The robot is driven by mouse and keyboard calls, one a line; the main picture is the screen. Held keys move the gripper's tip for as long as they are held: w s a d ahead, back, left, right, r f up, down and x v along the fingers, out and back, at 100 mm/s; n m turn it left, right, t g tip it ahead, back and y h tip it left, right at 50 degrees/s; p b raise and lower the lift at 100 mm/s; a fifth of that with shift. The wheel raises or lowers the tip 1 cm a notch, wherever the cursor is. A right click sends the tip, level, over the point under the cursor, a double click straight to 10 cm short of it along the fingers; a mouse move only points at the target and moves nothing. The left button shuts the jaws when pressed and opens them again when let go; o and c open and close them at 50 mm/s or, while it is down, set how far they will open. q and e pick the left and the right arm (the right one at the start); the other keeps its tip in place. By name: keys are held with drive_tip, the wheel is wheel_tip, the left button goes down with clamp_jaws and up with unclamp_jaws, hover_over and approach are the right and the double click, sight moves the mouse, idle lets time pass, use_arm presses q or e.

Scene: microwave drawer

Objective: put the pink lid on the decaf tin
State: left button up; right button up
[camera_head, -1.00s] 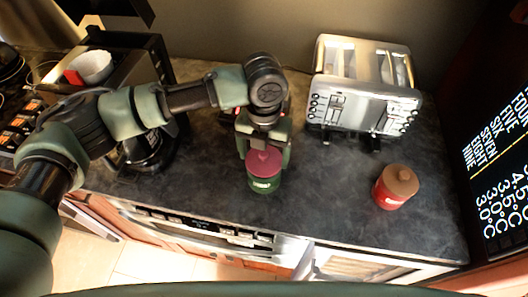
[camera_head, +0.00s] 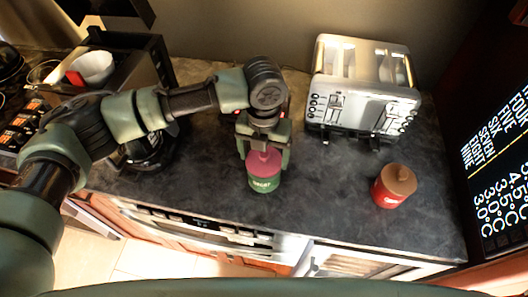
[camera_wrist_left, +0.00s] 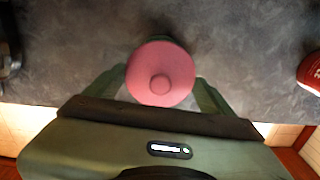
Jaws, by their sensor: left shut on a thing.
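The pink lid (camera_head: 263,161) is at the top of the green decaf tin (camera_head: 264,184), which stands upright on the dark counter. My left gripper (camera_head: 264,157) is shut on the lid, with one finger on each side of it. In the left wrist view the round lid (camera_wrist_left: 160,75) with its small knob sits between the two fingers and hides most of the tin. I cannot tell whether the lid is fully seated. My right gripper is not in view.
A red tin with a brown lid (camera_head: 394,186) stands to the right on the counter (camera_head: 325,200). A silver toaster (camera_head: 362,95) stands behind it. A black appliance (camera_head: 146,150) is at the left. The counter between the two tins is clear.

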use_arm(q)
drive_tip(key=shift+f, duration=0.3)
idle(0.6)
drive_tip(key=o, duration=1.3)
drive_tip(key=shift+r, duration=0.1)
drive_tip(key=shift+r+p, duration=3.5)
drive_tip(key=shift+p, duration=0.2)
